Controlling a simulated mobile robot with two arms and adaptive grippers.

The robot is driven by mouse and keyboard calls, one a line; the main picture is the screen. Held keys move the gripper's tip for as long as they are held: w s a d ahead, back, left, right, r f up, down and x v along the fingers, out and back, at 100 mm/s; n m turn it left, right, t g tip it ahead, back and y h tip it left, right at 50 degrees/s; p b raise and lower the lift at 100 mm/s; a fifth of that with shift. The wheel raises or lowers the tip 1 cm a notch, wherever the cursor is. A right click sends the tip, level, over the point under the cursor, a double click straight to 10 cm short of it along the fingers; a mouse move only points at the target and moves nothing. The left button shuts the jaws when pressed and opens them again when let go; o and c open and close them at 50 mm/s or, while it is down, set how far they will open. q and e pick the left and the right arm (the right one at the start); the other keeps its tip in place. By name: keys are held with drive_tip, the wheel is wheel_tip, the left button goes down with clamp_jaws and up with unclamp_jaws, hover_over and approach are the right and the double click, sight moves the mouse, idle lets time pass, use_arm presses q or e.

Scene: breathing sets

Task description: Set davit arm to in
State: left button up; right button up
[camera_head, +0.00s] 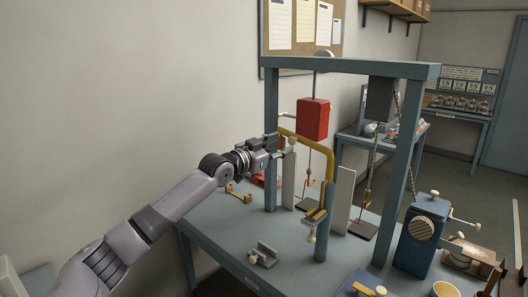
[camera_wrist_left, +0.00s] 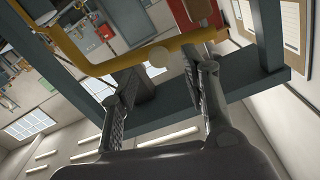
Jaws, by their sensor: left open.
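The davit arm, a yellow bent bar (camera_head: 318,148), is mounted on a blue-grey post (camera_head: 322,222) at the bench's front. Its top runs left toward my left gripper (camera_head: 282,146). In the left wrist view the yellow bar (camera_wrist_left: 105,67) crosses ahead of the fingers, with a pale round knob (camera_wrist_left: 158,57) on it. My left gripper (camera_wrist_left: 165,80) is open, its fingers on either side of the knob's line. I cannot tell whether they touch it. My right gripper is not in view.
A red block (camera_head: 313,118) hangs in the blue-grey frame (camera_head: 350,67) just behind the yellow bar. Pale upright panels (camera_head: 341,199) stand below. A blue box with a round dial (camera_head: 421,228) stands at right. The bench's left front (camera_head: 215,222) is mostly clear.

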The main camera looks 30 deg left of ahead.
use_arm(q)
drive_tip(key=s+a, duration=0.1)
drive_tip(key=s, duration=0.6)
drive_tip(key=shift+s+a, duration=0.25)
drive_tip(key=shift+s, duration=0.15)
drive_tip(key=shift+r, duration=0.1)
